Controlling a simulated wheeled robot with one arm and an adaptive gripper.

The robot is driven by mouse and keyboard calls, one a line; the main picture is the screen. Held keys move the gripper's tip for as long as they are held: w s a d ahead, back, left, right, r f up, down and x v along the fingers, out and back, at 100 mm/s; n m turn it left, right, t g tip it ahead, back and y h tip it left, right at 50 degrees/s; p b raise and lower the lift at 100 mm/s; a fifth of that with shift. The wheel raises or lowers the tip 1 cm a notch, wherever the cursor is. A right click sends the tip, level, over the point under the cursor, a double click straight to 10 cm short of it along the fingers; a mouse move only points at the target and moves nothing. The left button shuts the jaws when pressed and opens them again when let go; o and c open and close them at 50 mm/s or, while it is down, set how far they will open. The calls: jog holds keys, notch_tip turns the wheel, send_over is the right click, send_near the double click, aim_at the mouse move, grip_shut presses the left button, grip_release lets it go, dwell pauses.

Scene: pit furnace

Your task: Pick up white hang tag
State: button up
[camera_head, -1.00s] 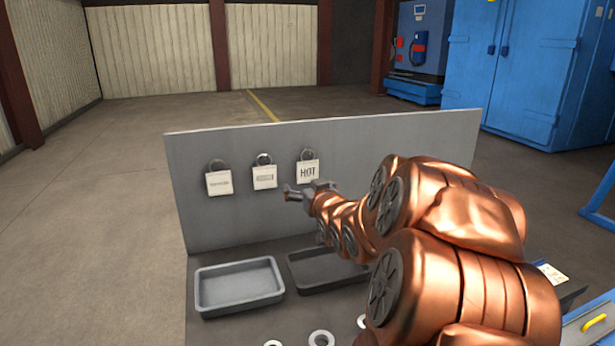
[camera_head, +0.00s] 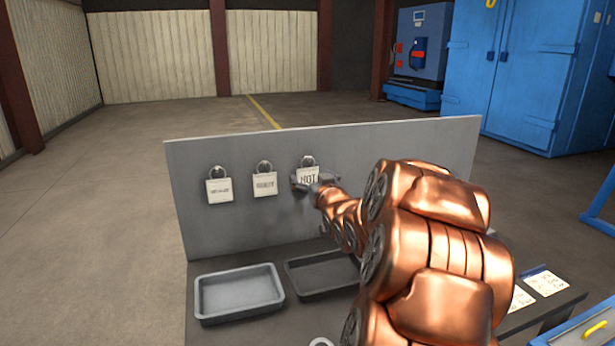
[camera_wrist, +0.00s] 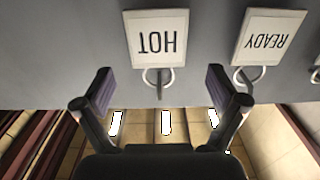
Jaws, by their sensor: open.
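Three white hang tags hang by metal rings on an upright grey board (camera_head: 400,145). The right one, the HOT tag (camera_head: 307,171), is partly covered by my gripper (camera_head: 316,183) in the head view. The middle one is the READY tag (camera_head: 265,188); the left tag (camera_head: 219,190) has small print I cannot read surely. In the wrist view the picture is inverted: the HOT tag (camera_wrist: 158,38) and its ring lie ahead, centred between my open, empty fingers (camera_wrist: 160,88). The READY tag (camera_wrist: 268,38) is to the right. I see no finger touching a tag.
A light grey tray (camera_head: 240,293) and a darker tray (camera_head: 322,273) lie below the board. White cards (camera_head: 546,283) lie at the right of the bench. A blue cabinet (camera_head: 520,75) stands behind on the right. Open floor lies left of the board.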

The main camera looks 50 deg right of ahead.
aim_at(308, 171)
jog(key=shift+x, duration=1.6)
jog(key=shift+c, duration=0.3)
jog(key=c, duration=1)
jog(key=shift+r, duration=0.1)
jog(key=shift+d+r, duration=0.1)
jog(key=shift+r, duration=0.5)
jog(key=shift+b+v, duration=3.05)
jog(key=shift+v, duration=5.95)
